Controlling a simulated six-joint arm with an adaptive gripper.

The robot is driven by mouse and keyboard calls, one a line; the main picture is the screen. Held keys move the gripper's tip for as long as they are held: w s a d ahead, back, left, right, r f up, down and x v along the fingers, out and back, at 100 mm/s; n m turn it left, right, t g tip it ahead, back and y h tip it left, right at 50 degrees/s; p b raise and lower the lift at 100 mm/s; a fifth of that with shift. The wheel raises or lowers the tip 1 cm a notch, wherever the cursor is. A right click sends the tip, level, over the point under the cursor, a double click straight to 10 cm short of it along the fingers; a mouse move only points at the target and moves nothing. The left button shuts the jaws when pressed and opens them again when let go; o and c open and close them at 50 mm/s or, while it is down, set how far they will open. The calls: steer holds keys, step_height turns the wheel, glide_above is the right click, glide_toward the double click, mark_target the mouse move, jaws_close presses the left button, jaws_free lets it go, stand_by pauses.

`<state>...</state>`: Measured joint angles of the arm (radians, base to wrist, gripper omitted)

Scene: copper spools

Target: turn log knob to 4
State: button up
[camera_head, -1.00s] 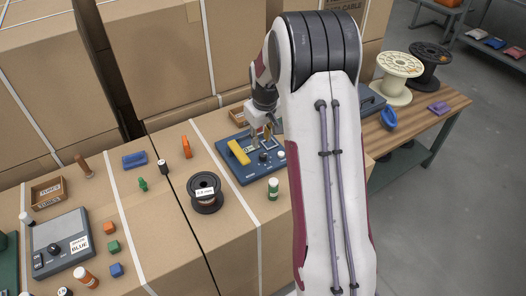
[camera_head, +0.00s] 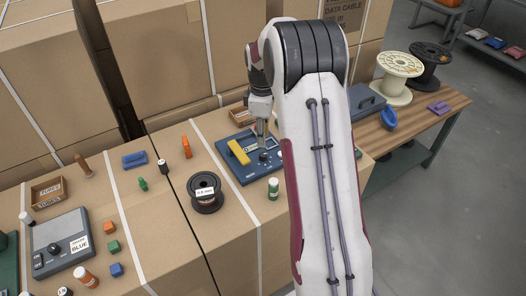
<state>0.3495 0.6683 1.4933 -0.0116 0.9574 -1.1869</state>
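A blue panel (camera_head: 238,173) lies on the cardboard boxes near the middle. It carries a yellow bar-shaped part (camera_head: 238,152) and a small dark round knob (camera_head: 264,157). The panel's labels and the knob's setting are too small to read, so I cannot tell whether this is the log knob. My gripper (camera_head: 262,146) points down just above the knob. I cannot tell whether it touches the knob, or whether its fingers are open or shut. My arm covers the panel's right side in part.
A black wire spool (camera_head: 206,193) and a green-and-white bottle (camera_head: 273,189) stand near the panel. A grey box (camera_head: 62,242) with its own black knob lies at the left. A cardboard box wall (camera_head: 180,50) rises behind. A wooden table (camera_head: 440,95) is at the right.

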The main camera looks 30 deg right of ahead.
mark_target(263, 154)
steer(key=shift+f, duration=0.1)
steer(key=shift+d+f, duration=0.1)
steer(key=shift+f, duration=3.75)
jaws_close()
